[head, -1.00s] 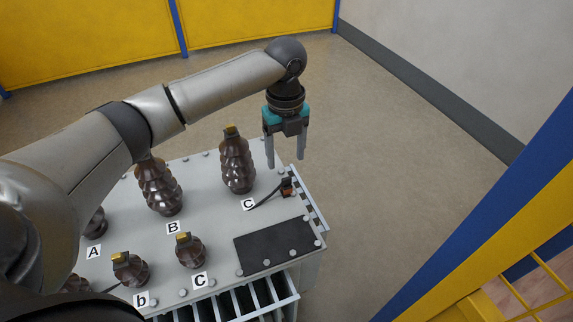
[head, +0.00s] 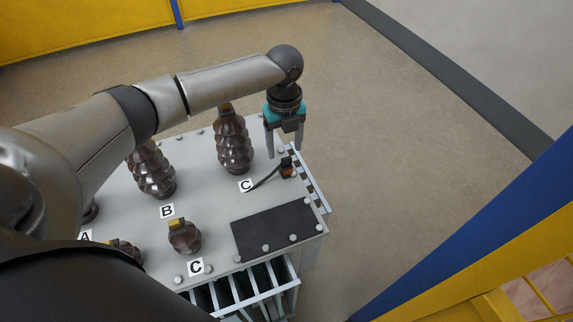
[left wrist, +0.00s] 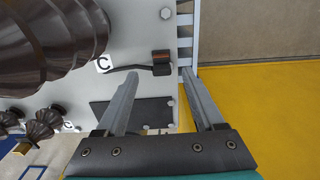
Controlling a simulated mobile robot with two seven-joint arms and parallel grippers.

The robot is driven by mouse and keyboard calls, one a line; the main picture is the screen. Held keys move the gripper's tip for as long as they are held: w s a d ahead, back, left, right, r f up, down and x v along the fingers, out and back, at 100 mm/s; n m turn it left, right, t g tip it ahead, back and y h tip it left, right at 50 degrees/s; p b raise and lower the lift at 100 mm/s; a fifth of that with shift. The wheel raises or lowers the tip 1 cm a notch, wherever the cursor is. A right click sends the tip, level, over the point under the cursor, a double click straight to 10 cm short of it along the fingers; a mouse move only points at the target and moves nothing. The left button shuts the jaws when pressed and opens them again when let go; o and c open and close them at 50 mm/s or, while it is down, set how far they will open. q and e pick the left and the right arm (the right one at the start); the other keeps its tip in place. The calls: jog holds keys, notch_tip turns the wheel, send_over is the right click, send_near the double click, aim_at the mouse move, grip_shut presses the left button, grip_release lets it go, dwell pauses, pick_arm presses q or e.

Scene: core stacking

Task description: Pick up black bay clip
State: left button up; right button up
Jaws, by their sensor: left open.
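The black bay clip (head: 287,168) is a small dark block with an orange-brown lower part and a black cable. It sits near the right edge of the grey cabinet top (head: 205,215), right of the far "C" label. My left gripper (head: 284,151) is open and empty, pointing down just above and behind the clip in the head view. In the left wrist view the clip (left wrist: 162,62) shows between the two fingertips (left wrist: 161,74), beyond them. I see no contact. My right gripper is not in view.
Tall dark ribbed insulators (head: 234,145) (head: 152,172) stand left of the clip. A shorter one (head: 184,237) stands nearer. A black plate (head: 273,230) lies in front of the clip. Beyond the cabinet's right edge is open floor (head: 400,170). A blue and yellow frame (head: 480,230) stands at right.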

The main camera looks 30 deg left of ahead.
aim_at(287, 158)
pick_arm(q)
jog(key=f, duration=0.3)
jog(key=f+b, duration=0.1)
jog(key=f, duration=0.1)
jog(key=shift+s+d, duration=0.1)
jog(key=shift+d, duration=0.2)
grip_shut()
